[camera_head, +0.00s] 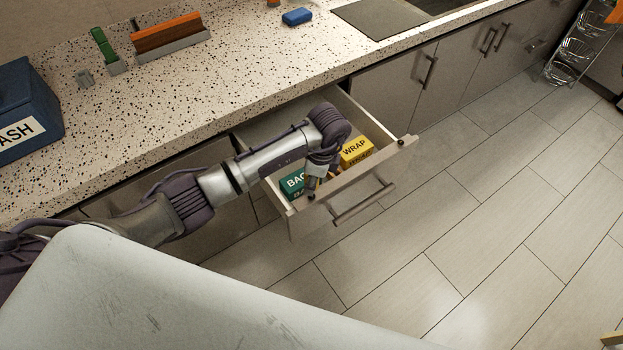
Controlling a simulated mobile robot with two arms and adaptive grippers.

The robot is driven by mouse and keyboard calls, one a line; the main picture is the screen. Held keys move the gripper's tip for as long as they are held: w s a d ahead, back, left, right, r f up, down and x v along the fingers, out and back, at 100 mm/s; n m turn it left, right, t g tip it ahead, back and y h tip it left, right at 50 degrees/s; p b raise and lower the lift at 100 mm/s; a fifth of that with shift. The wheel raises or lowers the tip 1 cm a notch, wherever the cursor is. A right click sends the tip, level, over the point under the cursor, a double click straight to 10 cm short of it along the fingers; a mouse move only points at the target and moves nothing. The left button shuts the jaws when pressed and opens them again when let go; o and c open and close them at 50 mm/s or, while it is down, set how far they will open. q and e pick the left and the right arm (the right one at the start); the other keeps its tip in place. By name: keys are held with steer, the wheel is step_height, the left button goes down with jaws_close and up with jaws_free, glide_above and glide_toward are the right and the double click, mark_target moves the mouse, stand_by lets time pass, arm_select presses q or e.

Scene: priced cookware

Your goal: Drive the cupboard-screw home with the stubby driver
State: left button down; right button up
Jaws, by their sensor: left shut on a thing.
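My left arm reaches in from the left over an open drawer (361,188). My left gripper (312,190) points down at the drawer, close behind its front panel. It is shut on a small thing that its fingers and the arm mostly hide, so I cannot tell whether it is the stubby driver. A little orange shows beside the fingers. I cannot make out the cupboard-screw. A small dark round piece (405,140) sits on the top edge of the drawer front at its right end. My right gripper is not in view.
A green box (292,183) and a yellow box marked WRAP (356,151) lie in the drawer. The speckled counter (190,105) holds a blue bin (25,110), a green-handled thing (104,46), an orange-brown block (166,33) and a blue sponge-like block (297,16).

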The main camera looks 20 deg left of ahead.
arm_select(q)
steer(key=shift+f+b, duration=0.6)
steer(key=shift+f, duration=0.2)
stand_by(0.5)
